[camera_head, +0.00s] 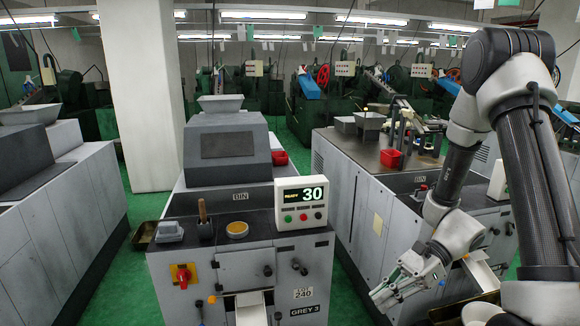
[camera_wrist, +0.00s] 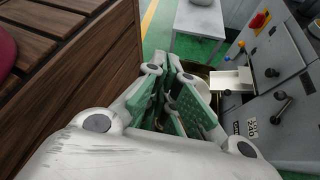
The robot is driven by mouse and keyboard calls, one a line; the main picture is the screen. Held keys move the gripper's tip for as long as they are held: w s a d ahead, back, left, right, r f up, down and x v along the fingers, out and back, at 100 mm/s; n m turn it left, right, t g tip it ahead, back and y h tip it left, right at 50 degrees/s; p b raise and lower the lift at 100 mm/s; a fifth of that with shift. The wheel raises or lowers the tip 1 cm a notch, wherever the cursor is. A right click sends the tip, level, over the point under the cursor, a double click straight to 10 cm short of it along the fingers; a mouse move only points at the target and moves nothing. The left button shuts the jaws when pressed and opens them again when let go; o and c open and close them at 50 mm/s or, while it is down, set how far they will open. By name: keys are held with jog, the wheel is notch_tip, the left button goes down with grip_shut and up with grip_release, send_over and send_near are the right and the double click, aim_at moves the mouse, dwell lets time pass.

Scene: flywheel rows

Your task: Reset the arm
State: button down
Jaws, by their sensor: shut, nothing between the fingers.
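My gripper (camera_head: 380,294) hangs at the lower right of the head view, at the end of my white and dark arm. It points down and to the left, in front of the grey machine on the right. In the wrist view my gripper (camera_wrist: 172,72) has its green-padded fingers drawn together. Nothing shows between them. The arm is bent, with its elbow high at the right edge of the head view.
A grey machine, GREY 3 (camera_head: 180,262), stands at centre with a display reading 30 (camera_head: 302,206). A wooden slatted structure (camera_wrist: 95,75) is close left in the wrist view; a machine with a white chute (camera_wrist: 231,80) is at right. Green floor (camera_head: 343,290) separates the machines.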

jog(key=s+d+r+n+t+h, duration=0.1)
jog(key=s+d+r+n+h, duration=0.1)
jog(key=d+r+n+h, duration=0.4)
jog(key=s+d+r+n+t+h, duration=0.2)
jog(key=s+d+r+n+h, duration=0.15)
jog(key=d+r+n, duration=0.4)
notch_tip(320, 180, up, 10)
jog(key=s+d+n+t+h, duration=0.1)
jog(key=d+n+t+h, duration=0.1)
jog(key=t, duration=0.3)
jog(key=shift+s+d+n+t, duration=0.15)
jog(key=shift+s+n+t, duration=0.25)
jog(key=shift+n, duration=0.05)
dwell(2.3)
